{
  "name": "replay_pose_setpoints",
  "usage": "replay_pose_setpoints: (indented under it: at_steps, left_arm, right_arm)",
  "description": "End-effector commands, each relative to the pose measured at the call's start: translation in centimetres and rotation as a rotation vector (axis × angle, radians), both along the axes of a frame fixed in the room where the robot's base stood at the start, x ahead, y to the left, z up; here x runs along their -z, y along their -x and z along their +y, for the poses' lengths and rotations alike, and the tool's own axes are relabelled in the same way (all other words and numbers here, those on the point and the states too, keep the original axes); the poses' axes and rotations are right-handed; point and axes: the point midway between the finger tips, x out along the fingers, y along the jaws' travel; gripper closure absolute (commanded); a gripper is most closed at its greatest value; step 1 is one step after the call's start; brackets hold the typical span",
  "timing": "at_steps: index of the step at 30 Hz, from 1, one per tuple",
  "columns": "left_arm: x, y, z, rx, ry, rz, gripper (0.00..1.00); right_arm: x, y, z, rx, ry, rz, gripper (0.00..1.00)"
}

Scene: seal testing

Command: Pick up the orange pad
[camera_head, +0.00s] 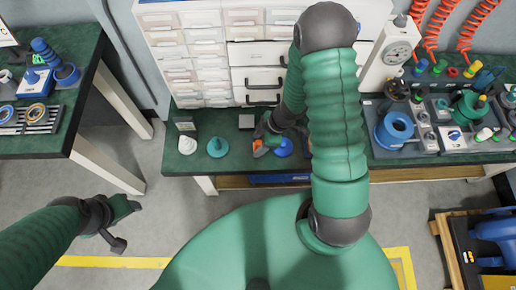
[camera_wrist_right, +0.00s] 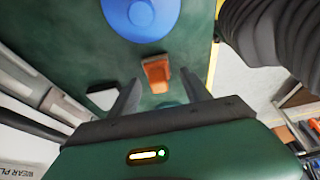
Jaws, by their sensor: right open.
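The orange pad (camera_wrist_right: 157,75) is a small block on the green table top. In the wrist view it lies just past and between the spread fingers of my right gripper (camera_wrist_right: 163,90), with no finger visibly touching it. In the head view the orange pad (camera_head: 260,149) shows at the tip of my right gripper (camera_head: 266,138), which is partly hidden by my arm. My left gripper (camera_head: 122,224) hangs over the floor at the left, away from the table, with nothing seen in it; its jaw opening is unclear.
A blue round piece (camera_head: 284,147) lies right of the pad. A teal piece (camera_head: 218,146) and a white piece (camera_head: 187,145) stand to its left. A drawer cabinet (camera_head: 205,50) rises behind. A blue ring part (camera_head: 394,130) and fittings crowd the right.

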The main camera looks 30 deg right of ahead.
Motion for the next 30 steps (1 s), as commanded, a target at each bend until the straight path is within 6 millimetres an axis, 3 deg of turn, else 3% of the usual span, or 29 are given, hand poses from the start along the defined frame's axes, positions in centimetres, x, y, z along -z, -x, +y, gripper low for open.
replay_pose_setpoints:
  at_steps: [7, 19, 30]
  left_arm:
    - [0.18, -0.02, -0.02, 0.001, 0.000, 0.000, 0.43]
    - [0.19, -0.01, -0.01, 0.000, 0.000, 0.000, 0.43]
    - [-0.33, -0.01, -0.02, 0.001, 0.000, 0.000, 0.43]
  right_arm:
    - [0.23, -0.09, 0.17, 0.000, 0.001, -0.002, 0.46]
    - [0.25, -0.11, 0.14, 0.000, 0.001, -0.002, 0.99]
    - [-0.19, -0.10, 0.11, 0.001, 0.002, -0.001, 1.00]
